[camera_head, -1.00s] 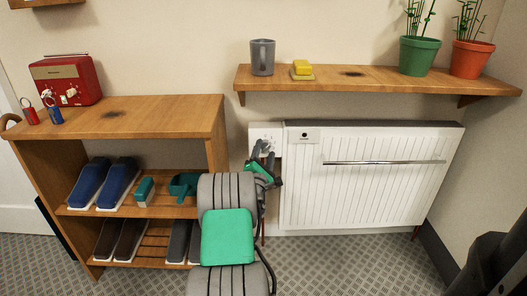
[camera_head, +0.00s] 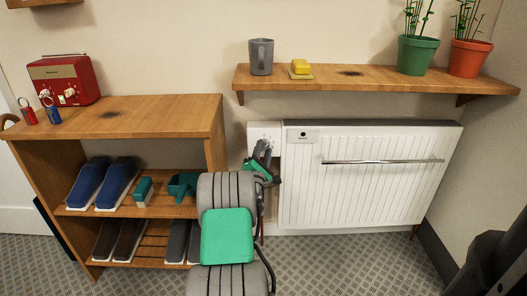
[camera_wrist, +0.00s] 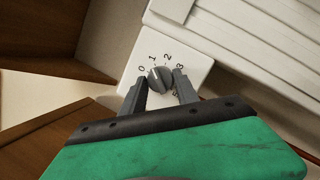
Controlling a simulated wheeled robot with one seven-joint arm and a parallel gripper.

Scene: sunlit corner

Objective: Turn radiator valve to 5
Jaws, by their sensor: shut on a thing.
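The radiator valve is a small grey knob (camera_wrist: 159,80) on a white plate (camera_wrist: 191,52), with 0, 1, 2 and 3 printed around it in the wrist view. Higher marks are hidden or unclear by the right finger. A pale line on the knob seems to point near 1, but it is too small to be sure. My gripper (camera_wrist: 161,82) is shut on the knob, one finger on each side. In the head view my gripper (camera_head: 264,155) is in front of the white plate (camera_head: 263,131), left of the white radiator (camera_head: 365,180), and hides the knob.
A wooden shoe rack (camera_head: 160,124) stands close to my arm on the left. A wooden shelf (camera_head: 400,85) above the radiator holds a grey mug (camera_head: 261,57), a yellow block (camera_head: 301,67) and plant pots (camera_head: 418,55). Floor in front of the radiator is clear.

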